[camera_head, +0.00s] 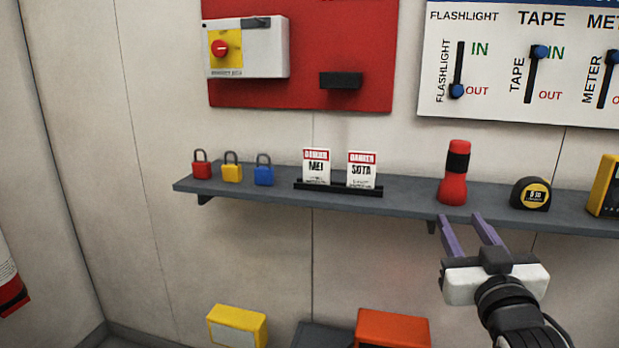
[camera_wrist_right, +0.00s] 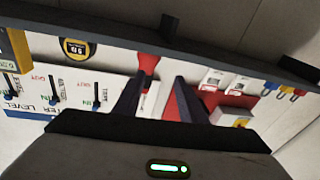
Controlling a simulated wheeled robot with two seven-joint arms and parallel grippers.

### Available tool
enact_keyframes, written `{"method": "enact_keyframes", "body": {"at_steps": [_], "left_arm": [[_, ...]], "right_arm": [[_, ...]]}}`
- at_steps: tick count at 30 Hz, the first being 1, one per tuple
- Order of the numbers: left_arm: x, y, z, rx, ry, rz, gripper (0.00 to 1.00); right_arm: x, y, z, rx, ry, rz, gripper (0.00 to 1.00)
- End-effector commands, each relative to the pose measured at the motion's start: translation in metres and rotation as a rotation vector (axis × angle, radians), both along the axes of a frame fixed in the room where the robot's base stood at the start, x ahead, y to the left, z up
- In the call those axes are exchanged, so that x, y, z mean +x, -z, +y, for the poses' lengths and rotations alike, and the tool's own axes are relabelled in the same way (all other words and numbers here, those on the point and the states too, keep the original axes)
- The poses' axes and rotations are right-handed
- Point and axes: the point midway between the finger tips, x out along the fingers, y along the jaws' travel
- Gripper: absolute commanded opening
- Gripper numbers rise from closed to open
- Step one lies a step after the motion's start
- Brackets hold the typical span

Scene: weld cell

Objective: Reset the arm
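My right gripper (camera_head: 463,218) is at the lower right in the head view, in front of the shelf and just below the red flashlight (camera_head: 454,175). Its two purple-grey fingers are apart with nothing between them. In the right wrist view, the two dark fingers (camera_wrist_right: 156,92) also stand apart. That view is upside down, and the flashlight (camera_wrist_right: 148,65) shows beyond the gap. The flashlight stands upright on the shelf. My left gripper is in neither view.
A grey wall shelf (camera_head: 410,198) holds red (camera_head: 202,171), yellow (camera_head: 232,172) and blue (camera_head: 264,175) padlocks, two danger tags (camera_head: 361,168), a tape measure (camera_head: 531,193) and a yellow meter (camera_head: 606,188). Yellow (camera_head: 237,326) and orange (camera_head: 393,328) boxes sit below. Open space lies left of my right arm.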

Motion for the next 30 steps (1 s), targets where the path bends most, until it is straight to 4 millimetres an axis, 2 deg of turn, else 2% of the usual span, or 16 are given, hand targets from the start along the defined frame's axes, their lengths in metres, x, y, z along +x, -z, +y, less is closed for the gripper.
{"method": "enact_keyframes", "body": {"at_steps": [1, 5, 6, 8, 9, 11, 12, 14, 15, 18, 22, 25, 30], "left_arm": [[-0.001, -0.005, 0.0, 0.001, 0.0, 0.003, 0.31], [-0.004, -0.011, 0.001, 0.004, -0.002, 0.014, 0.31], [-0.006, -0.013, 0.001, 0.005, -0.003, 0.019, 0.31], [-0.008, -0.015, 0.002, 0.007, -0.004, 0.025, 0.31], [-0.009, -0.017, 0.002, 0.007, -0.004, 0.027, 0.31], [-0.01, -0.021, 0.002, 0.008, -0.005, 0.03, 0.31], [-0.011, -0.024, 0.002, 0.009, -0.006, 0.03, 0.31], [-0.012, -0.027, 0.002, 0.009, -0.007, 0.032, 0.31], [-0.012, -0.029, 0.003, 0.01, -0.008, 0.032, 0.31], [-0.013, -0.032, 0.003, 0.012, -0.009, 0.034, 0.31], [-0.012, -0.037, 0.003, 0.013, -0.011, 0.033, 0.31], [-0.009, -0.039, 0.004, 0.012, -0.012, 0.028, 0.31], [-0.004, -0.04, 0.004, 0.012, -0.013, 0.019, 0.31]], "right_arm": [[-0.002, 0.025, 0.005, -0.004, -0.017, 0.054, 0.38], [-0.02, 0.104, 0.024, -0.007, -0.075, 0.206, 0.38], [-0.03, 0.132, 0.03, -0.004, -0.096, 0.261, 0.38], [-0.049, 0.173, 0.04, 0.0, -0.128, 0.342, 0.38], [-0.064, 0.199, 0.046, 0.005, -0.148, 0.395, 0.38], [-0.09, 0.236, 0.055, 0.016, -0.176, 0.474, 0.38], [-0.11, 0.26, 0.061, 0.024, -0.194, 0.526, 0.38], [-0.141, 0.292, 0.07, 0.039, -0.22, 0.601, 0.38], [-0.163, 0.311, 0.075, 0.051, -0.236, 0.65, 0.38], [-0.215, 0.349, 0.086, 0.078, -0.267, 0.753, 0.38], [-0.266, 0.378, 0.096, 0.105, -0.293, 0.846, 0.38], [-0.287, 0.388, 0.1, 0.118, -0.303, 0.882, 0.38], [-0.296, 0.393, 0.102, 0.124, -0.307, 0.897, 0.38]]}}
